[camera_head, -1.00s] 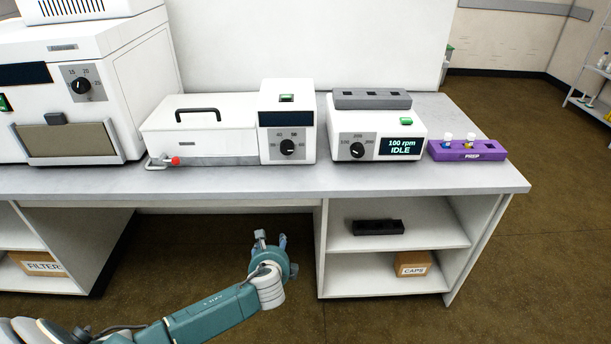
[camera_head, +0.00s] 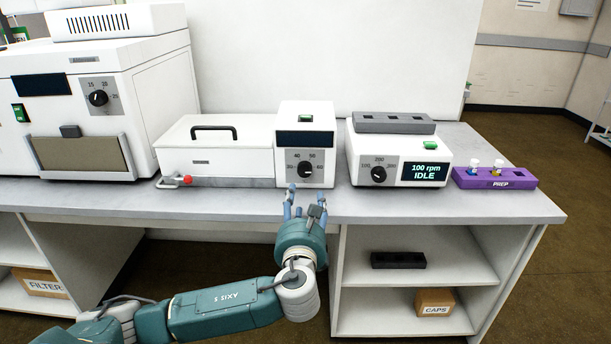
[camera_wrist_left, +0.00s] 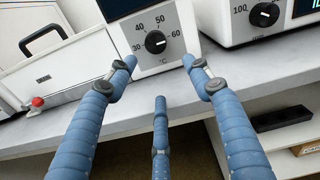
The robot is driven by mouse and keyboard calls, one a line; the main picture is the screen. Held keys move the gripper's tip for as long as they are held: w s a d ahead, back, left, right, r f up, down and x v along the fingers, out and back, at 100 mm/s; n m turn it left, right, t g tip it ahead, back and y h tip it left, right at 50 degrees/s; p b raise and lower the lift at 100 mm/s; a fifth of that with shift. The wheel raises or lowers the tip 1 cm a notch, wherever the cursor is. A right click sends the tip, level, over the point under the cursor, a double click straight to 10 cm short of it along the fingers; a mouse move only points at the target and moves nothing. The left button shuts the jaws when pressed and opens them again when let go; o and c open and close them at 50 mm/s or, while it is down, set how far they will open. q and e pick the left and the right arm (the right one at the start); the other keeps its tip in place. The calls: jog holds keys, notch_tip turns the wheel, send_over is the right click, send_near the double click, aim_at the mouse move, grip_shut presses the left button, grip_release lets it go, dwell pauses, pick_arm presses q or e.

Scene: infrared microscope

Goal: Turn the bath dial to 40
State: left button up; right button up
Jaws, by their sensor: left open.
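The bath dial (camera_head: 305,168) is a black round knob on the grey scale plate of the white bath's control box (camera_head: 306,110). In the left wrist view the dial (camera_wrist_left: 155,42) has a scale of 30, 40, 50 and 60 with °C below; its white mark appears to point right, towards 60. My left gripper (camera_head: 302,203) is open and empty at the bench's front edge, just in front of and below the dial. In the left wrist view its blue fingers (camera_wrist_left: 160,72) are spread below the dial, apart from it. My right gripper is out of view.
The bath's lidded tank (camera_head: 215,148) with a red-tipped tap (camera_head: 187,180) is left of the control box. A stirrer-like unit reading 100 rpm IDLE (camera_head: 400,155) stands close on the right, then a purple PREP rack (camera_head: 495,179). A large white oven-like unit (camera_head: 90,100) is far left.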

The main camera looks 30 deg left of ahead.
aim_at(305, 174)
pick_arm(q)
jog(key=x, duration=0.3)
jog(key=r+b+x, duration=0.1)
jog(key=x, duration=0.7)
jog(key=shift+a+r, duration=0.1)
jog(key=shift+r, duration=0.25)
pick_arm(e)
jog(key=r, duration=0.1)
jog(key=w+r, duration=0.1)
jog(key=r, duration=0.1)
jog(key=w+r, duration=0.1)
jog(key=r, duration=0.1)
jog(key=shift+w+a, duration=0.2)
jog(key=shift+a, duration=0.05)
pick_arm(q)
jog(key=c, duration=1.1)
